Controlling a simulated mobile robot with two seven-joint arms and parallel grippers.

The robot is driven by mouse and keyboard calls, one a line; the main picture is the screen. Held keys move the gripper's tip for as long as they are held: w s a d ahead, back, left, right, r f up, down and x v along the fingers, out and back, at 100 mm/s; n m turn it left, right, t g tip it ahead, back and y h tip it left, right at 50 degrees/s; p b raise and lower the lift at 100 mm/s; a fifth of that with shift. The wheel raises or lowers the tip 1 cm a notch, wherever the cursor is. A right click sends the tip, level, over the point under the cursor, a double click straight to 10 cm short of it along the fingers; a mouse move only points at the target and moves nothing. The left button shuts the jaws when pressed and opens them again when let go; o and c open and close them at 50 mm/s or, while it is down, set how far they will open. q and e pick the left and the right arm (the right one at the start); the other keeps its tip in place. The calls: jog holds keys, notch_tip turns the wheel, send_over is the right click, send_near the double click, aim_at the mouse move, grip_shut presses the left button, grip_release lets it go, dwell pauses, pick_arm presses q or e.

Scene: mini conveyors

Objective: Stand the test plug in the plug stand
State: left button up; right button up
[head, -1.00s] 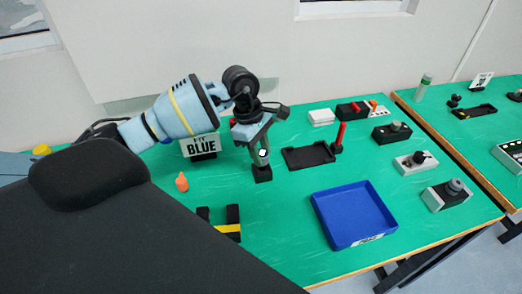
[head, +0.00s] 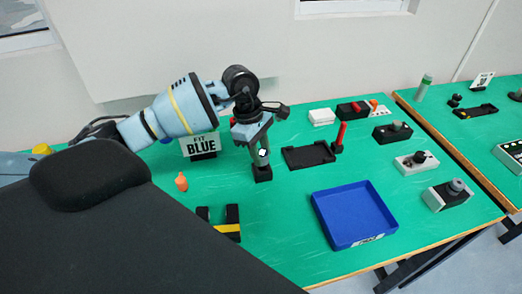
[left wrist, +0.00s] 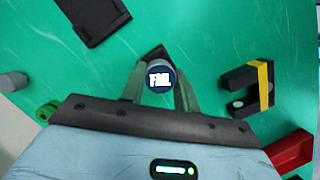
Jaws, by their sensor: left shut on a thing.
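The test plug (left wrist: 159,78) is between the fingers of my left gripper (left wrist: 160,92). Its dark round end with the white word FAIL faces the left wrist camera. In the head view my left gripper (head: 262,156) points down over a small black block (head: 263,174), which looks like the plug stand. A dark corner of this block (left wrist: 152,52) shows behind the plug in the left wrist view. The plug's lower end is hidden, so I cannot tell whether it is seated in the block. My left gripper is shut on the plug. My right gripper is not in view.
A blue tray (head: 318,203) lies to the right. A black tray (head: 308,156) and a red rod (head: 341,133) stand behind it. A yellow-striped black block (head: 232,230) is in front, an orange piece (head: 181,182) to the left. A BLUE sign (head: 200,145) stands behind.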

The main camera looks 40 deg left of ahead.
pick_arm(q)
jog(key=shift+f, duration=0.25)
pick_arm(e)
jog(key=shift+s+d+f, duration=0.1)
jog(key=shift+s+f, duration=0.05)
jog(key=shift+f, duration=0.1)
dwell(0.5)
pick_arm(q)
jog(key=shift+f+b, duration=0.6)
jog(key=shift+f, duration=0.45)
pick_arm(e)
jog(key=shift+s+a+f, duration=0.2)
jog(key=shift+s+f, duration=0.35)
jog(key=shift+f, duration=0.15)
pick_arm(q)
jog(key=o, duration=0.9)
jog(key=shift+r, duration=0.1)
jog(key=shift+o, duration=0.7)
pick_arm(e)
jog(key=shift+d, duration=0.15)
pick_arm(q)
jog(key=v, duration=0.7)
jog(key=shift+r, duration=0.4)
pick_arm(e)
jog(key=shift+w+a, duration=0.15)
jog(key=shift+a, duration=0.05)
